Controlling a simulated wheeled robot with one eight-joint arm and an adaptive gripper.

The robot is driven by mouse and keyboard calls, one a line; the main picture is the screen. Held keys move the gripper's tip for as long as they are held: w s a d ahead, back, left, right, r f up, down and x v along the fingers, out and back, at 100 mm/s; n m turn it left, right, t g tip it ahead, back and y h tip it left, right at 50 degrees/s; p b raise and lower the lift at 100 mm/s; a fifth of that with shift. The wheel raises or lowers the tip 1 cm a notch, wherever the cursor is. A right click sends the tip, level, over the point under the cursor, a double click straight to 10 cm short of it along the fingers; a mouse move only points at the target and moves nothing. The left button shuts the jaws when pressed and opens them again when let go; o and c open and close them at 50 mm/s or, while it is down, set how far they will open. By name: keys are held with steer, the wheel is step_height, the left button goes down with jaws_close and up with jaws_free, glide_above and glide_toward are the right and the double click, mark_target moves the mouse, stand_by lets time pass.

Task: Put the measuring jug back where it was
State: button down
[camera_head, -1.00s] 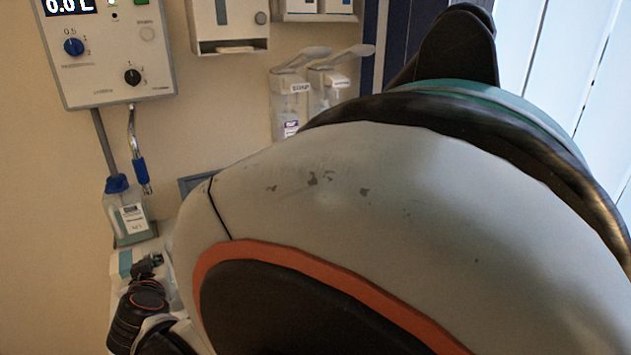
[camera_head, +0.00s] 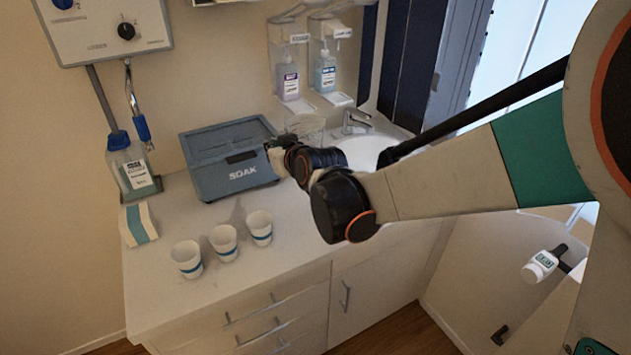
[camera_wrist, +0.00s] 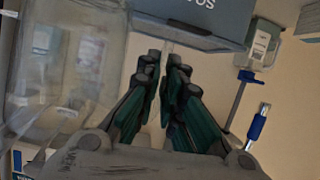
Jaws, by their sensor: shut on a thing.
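The clear measuring jug (camera_head: 308,124) shows beside my gripper (camera_head: 277,150), between the grey box and the sink. In the wrist view the see-through jug (camera_wrist: 75,60) fills the left side, close beside the fingers. My gripper's fingers (camera_wrist: 168,68) are nearly together, with only a narrow gap between them. My gripper is shut on the jug; the exact part held, perhaps its handle, is hard to make out. In the head view my wrist hides part of the area around the jug, and whether its base touches the counter cannot be told.
The grey SOAK box (camera_head: 235,178) stands left of my gripper. Three paper cups (camera_head: 224,243) stand at the counter's front. A blue-capped bottle (camera_head: 130,168) is at left, dispensers (camera_head: 325,75) behind, and the sink (camera_head: 365,152) and tap (camera_head: 357,121) at right.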

steer(key=f+b, duration=0.2)
steer(key=f, duration=0.4)
steer(key=f+b, duration=0.3)
steer(key=f, duration=0.4)
steer(key=d+f+b, duration=0.1)
steer(key=f+b, duration=0.2)
steer(key=f, duration=0.3)
steer(key=shift+w+f, duration=0.3)
steer(key=shift+r, duration=0.1)
steer(key=c, duration=1.8)
jaws_free()
steer(key=shift+c, duration=0.2)
steer(key=shift+o, duration=0.6)
